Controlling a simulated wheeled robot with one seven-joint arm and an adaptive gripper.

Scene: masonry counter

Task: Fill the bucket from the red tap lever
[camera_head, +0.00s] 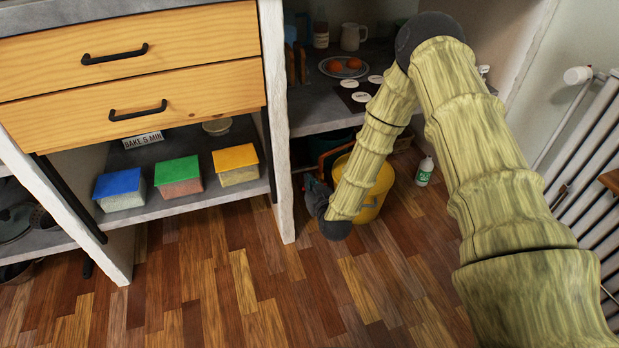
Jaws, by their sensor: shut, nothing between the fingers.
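A yellow bucket (378,190) stands on the wood floor under the counter, right of the white post. My arm crosses in front of it and hides its left part. My gripper (312,182) is a small dark shape at the arm's end, left of the bucket and close to the post. It is shut and holds nothing. An orange-red curved piece (330,157) shows behind the arm, above and left of the bucket; I cannot tell whether it is the tap lever. No tap spout or water level can be made out.
A green-white bottle (425,171) stands right of the bucket. The white post (279,150) is close to my gripper. Blue, green and yellow-lidded boxes (179,177) sit on a low shelf. A radiator (590,150) is at right. The front floor is clear.

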